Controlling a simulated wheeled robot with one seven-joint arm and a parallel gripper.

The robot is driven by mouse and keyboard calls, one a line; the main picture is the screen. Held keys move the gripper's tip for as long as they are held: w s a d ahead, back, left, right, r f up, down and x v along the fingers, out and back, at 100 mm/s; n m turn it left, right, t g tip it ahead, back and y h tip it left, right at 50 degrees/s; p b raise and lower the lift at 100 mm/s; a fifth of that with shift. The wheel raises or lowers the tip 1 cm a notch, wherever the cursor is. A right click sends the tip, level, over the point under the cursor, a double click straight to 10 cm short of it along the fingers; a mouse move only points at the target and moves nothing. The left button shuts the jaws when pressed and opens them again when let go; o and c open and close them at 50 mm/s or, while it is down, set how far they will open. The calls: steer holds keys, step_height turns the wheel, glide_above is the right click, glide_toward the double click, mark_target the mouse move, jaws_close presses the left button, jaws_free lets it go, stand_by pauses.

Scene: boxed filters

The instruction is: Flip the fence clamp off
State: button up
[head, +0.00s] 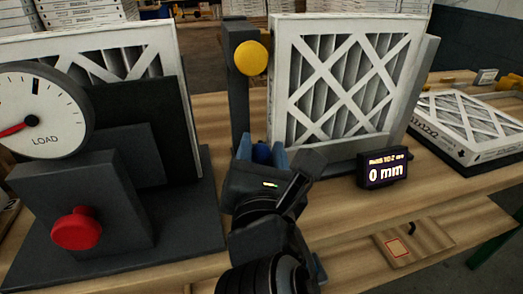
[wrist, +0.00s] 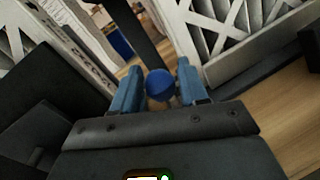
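A round blue knob (wrist: 159,84), which looks like the end of the fence clamp's lever, sits between the two blue fingers of my gripper (wrist: 160,72) in the wrist view. The fingers stand apart on either side of it, with a narrow gap at its right; contact at its left is unclear. In the head view the knob (head: 262,153) shows between the fingers of my gripper (head: 262,157), in front of the dark fence post (head: 238,105). A yellow disc (head: 251,58) is at the post's top. The rest of the clamp is hidden behind my gripper.
A framed filter (head: 345,85) stands upright right of the post. A display (head: 384,170) reads 0 mm. At left are a load gauge (head: 38,112) and a red button (head: 76,229). Another filter (head: 468,125) lies at the right. The wooden bench (head: 440,195) is bare near the display.

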jaws_close()
steer(key=shift+s+d+f+t+b, duration=0.1)
steer(key=shift+s+f+t+b, duration=0.2)
steer(key=shift+b, duration=0.35)
steer(key=shift+s+d+f+t+b, duration=0.1)
steer(key=shift+f+b, duration=0.3)
steer(key=shift+b, duration=0.2)
steer(key=t+b, duration=0.1)
steer(key=b, duration=0.1)
steer(key=s+t+b, duration=0.1)
steer(key=b, duration=0.2)
steer(key=shift+s+d+f+m, duration=0.2)
steer(key=shift+s+f+m, duration=0.1)
steer(key=shift+f+m, duration=0.1)
steer(key=shift+r, duration=0.1)
steer(key=shift+o, duration=1.5)
jaws_free()
steer(key=shift+s, duration=0.1)
